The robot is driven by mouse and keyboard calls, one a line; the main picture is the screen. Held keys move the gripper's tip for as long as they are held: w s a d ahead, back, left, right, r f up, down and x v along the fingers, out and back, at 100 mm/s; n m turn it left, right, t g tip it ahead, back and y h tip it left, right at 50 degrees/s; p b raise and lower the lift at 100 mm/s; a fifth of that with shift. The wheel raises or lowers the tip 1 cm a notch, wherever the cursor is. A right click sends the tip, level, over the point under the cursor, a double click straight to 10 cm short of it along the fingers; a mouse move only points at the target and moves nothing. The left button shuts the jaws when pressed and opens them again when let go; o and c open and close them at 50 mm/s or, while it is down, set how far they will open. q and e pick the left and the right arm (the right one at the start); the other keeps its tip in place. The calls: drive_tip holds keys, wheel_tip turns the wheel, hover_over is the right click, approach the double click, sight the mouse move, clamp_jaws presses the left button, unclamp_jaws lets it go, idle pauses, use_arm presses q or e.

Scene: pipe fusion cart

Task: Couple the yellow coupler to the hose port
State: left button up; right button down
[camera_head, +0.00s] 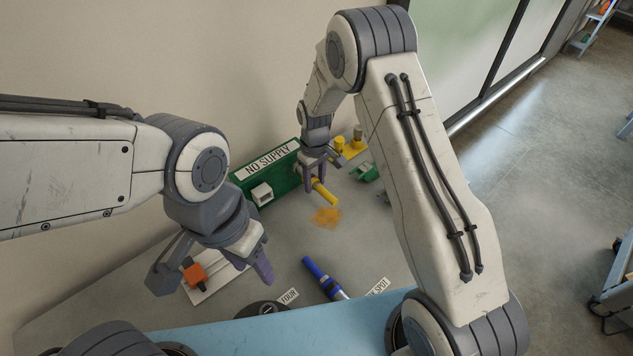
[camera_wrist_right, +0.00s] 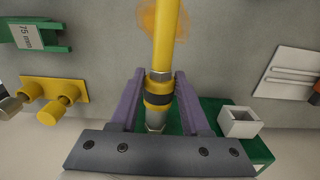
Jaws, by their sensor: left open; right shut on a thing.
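My right gripper (camera_head: 316,172) is shut on the yellow coupler (camera_head: 325,193), in front of the green block by the wall. In the right wrist view the coupler (camera_wrist_right: 158,88) is a yellow tube with a dark band and metal collars, between my right gripper's purple fingers (camera_wrist_right: 158,82). My left gripper (camera_head: 212,274) is open and empty, above the white plate at the front left. A yellow plate with two round fittings (camera_wrist_right: 55,98) lies left of the coupler in the wrist view. I cannot tell which fitting is the hose port.
The green block (camera_head: 245,182) reads "NO SUPPLY" and has a white square socket (camera_wrist_right: 239,122). A green clamp (camera_head: 367,172) stands right of the coupler. A white plate (camera_head: 213,270) has an orange knob (camera_head: 195,274). A blue tool (camera_head: 321,277) lies near the front. Bare bench surrounds an orange stain (camera_head: 327,217).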

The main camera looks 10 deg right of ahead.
drive_tip(key=shift+w+a, duration=0.2)
drive_tip(key=shift+w, duration=0.1)
drive_tip(key=shift+c, duration=1.4)
unclamp_jaws()
wheel_tip(320, 180, up, 9)
drive_tip(key=b, duration=0.2)
drive_tip(key=shift+r+b, duration=0.1)
drive_tip(key=shift+b, duration=0.3)
drive_tip(key=shift+r, duration=0.7)
